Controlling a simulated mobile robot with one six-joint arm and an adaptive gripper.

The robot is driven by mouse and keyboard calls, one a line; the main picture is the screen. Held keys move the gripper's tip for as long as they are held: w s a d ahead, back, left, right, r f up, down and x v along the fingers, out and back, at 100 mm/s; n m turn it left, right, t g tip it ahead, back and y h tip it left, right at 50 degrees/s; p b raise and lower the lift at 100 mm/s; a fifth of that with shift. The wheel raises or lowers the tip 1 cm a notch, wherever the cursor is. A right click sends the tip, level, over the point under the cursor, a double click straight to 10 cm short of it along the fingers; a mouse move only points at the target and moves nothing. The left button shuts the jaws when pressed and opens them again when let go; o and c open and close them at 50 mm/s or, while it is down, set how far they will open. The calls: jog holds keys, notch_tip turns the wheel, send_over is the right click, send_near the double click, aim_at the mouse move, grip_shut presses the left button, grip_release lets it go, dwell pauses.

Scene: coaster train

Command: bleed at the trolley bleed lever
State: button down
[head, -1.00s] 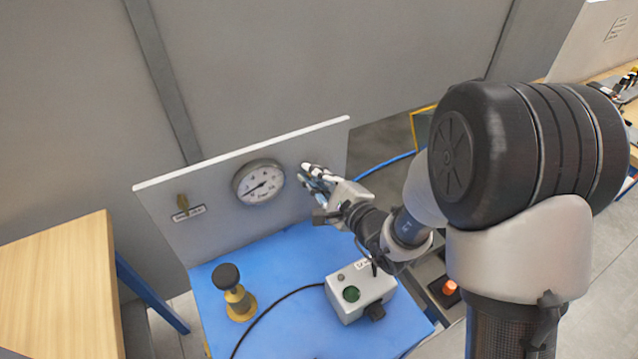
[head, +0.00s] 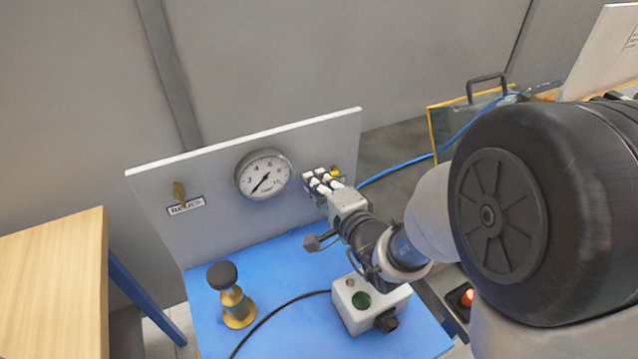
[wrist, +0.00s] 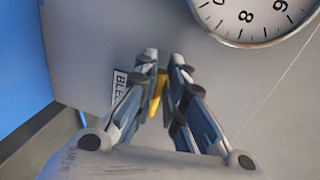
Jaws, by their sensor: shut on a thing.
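The bleed lever is a small yellow handle on the upright grey panel (head: 225,222), right of the round gauge (head: 264,175). In the wrist view the yellow lever (wrist: 156,92) sits between the fingers of my gripper (wrist: 165,62), which is shut on it. A white label beginning "BLE" (wrist: 119,82) shows beside it, partly hidden by a finger. In the head view my gripper (head: 322,182) is against the panel, with a bit of yellow (head: 335,171) at its fingertips. The gauge needle points down and left.
A brass valve with a black knob (head: 234,296) and a grey box with a green button (head: 367,303) stand on the blue trolley top (head: 290,335). Another small lever (head: 179,194) is at the panel's left. A wooden table (head: 55,285) is at left.

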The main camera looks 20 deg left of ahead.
dwell(0.4)
jog(key=c, duration=1.7)
grip_release()
jog(key=v, duration=0.7)
jog(key=shift+s+d, duration=0.1)
jog(key=shift+d, duration=0.1)
jog(key=shift+r, duration=0.1)
